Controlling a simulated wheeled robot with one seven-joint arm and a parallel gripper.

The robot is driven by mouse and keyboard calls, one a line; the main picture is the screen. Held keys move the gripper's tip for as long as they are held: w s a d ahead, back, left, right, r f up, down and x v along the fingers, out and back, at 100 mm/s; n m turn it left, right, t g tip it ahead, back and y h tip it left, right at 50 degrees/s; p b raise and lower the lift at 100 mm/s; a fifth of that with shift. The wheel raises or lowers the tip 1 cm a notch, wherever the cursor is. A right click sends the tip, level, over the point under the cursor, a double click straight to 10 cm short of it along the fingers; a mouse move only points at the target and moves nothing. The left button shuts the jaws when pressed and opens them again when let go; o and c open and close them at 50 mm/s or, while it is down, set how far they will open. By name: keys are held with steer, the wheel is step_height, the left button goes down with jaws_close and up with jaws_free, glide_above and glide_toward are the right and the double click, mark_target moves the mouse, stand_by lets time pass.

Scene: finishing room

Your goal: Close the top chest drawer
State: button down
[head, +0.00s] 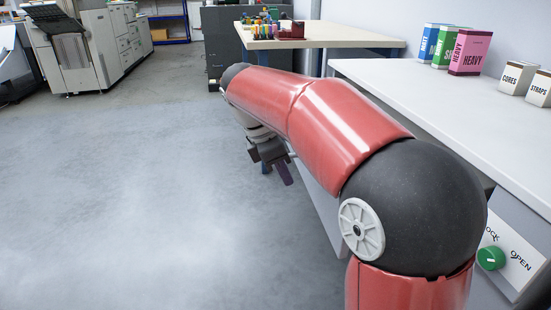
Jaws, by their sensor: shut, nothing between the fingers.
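My gripper (279,168) hangs below the far end of my red arm, with its dark fingers pointing down. It is shut and empty, over the floor on the left side of the white counter (440,105). I cannot make out the top chest drawer for certain. A pale panel (326,222) shows below the counter's left edge, just left of my arm; I cannot tell whether it is a drawer front. My arm hides most of the counter's front.
A table (335,34) with small coloured items stands behind, beside a dark grey cabinet (222,45). Blue, green and pink boxes (470,52) stand on the counter. A panel with a green knob (490,258) is at lower right. Open grey floor (130,190) lies left.

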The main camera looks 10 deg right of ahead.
steer(key=shift+d+r, duration=0.1)
steer(key=shift+d, duration=1.9)
